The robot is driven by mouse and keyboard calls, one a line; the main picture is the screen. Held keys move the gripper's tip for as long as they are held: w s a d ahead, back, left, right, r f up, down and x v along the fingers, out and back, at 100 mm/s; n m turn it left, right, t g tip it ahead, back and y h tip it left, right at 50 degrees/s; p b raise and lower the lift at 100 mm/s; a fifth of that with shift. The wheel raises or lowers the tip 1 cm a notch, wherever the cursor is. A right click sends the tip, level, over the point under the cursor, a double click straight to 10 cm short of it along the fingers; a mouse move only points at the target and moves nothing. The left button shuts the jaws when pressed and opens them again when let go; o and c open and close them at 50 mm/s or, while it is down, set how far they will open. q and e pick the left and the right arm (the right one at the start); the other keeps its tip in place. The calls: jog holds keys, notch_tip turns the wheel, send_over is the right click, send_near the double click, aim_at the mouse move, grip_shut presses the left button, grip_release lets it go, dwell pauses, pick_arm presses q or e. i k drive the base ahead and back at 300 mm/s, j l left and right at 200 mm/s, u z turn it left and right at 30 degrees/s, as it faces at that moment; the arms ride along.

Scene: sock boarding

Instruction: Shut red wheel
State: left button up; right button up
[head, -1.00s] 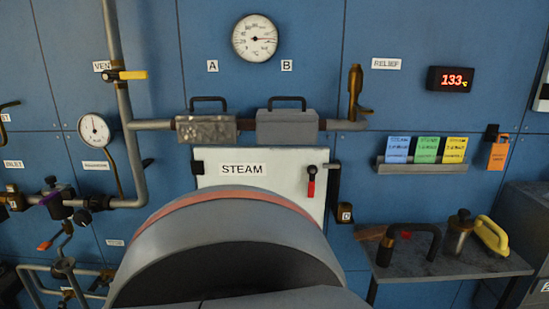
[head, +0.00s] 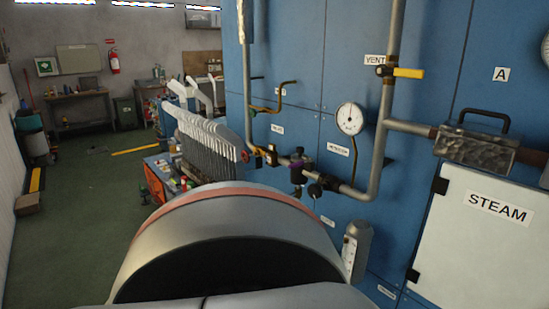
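No red wheel shows clearly in the head view. A small red part (head: 247,152) shows at the right end of the row of pale upright boards (head: 208,145), beside the blue panel; it is too small to tell whether it is a wheel. A valve with a dark and purple body (head: 297,172) sits on the low pipe right of it. Neither of my grippers is in view. My own rounded grey body with a red band fills the bottom middle and hides what is behind it.
The blue panel (head: 290,60) carries a pipe (head: 385,120), a yellow-handled vent valve (head: 408,72), a round gauge (head: 350,118) and the white STEAM door (head: 470,250). Green floor (head: 70,220) lies open at left. A workbench (head: 80,105) stands against the back wall.

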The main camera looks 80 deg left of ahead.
aim_at(245, 153)
jog(key=u, duration=2.85)
